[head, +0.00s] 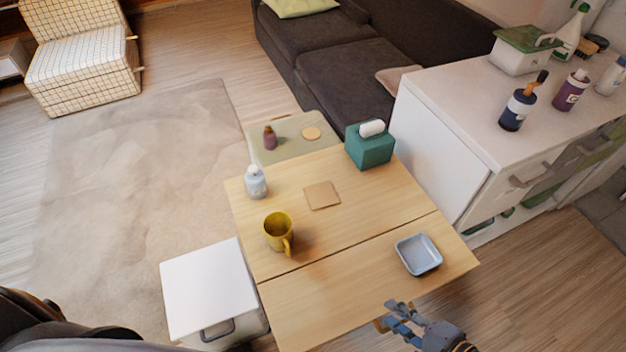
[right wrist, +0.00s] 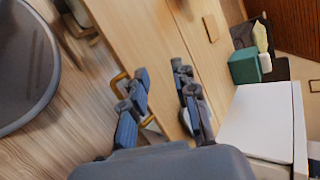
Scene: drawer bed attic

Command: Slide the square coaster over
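The square coaster (head: 322,195) is thin, light brown and lies flat on the wooden table (head: 330,310), near the middle of its far half. It also shows in the right wrist view (right wrist: 211,28), beyond the fingers. My left gripper is not in view.
A yellow mug (head: 277,232), a pump bottle (head: 256,182), a teal tissue box (head: 369,148) and a blue dish (head: 418,254) stand around the coaster. A seam crosses the table. A white cabinet (head: 445,130) stands at the right. The table's near left part is clear.

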